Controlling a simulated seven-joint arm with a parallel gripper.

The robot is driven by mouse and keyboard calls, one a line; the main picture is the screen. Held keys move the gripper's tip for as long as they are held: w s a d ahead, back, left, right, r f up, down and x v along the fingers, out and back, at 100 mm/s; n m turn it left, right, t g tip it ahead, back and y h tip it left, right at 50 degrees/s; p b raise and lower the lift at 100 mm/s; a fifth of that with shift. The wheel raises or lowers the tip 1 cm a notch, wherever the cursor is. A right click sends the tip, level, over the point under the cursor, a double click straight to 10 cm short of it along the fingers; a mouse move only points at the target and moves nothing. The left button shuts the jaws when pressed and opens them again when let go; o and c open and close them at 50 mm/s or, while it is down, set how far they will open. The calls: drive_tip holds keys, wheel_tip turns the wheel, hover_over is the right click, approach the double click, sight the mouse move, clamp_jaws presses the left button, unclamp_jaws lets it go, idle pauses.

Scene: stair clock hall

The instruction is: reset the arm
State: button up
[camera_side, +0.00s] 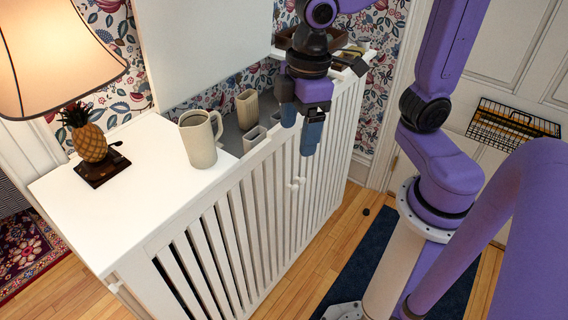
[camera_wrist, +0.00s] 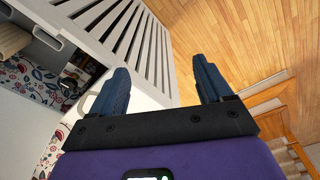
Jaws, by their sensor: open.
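My gripper (camera_side: 299,131) hangs beside the front edge of the white slatted cabinet (camera_side: 85,220), its blue fingers pointing down. In the wrist view the two blue fingers of my gripper (camera_wrist: 160,88) stand wide apart with nothing between them. The gripper is open and empty. Past the fingers the wrist view shows the cabinet's slats (camera_wrist: 125,30) at the upper left and bare wooden floor (camera_wrist: 235,40) at the right.
A cream pitcher (camera_side: 199,140) stands on the cabinet top, with beige containers (camera_side: 247,108) in a grey area behind it. A pineapple lamp (camera_side: 88,140) is at the left. A wire rack (camera_side: 510,125) is at the right. A dark blue mat (camera_side: 365,262) lies on the floor.

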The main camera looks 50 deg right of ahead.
drive_tip(key=s+d+f, duration=0.4)
drive_tip(key=s+d, duration=0.2)
drive_tip(key=s, duration=0.4)
drive_tip(key=shift+f+n, duration=0.3)
drive_tip(key=shift+n, duration=0.1)
drive_tip(key=shift+d, duration=0.1)
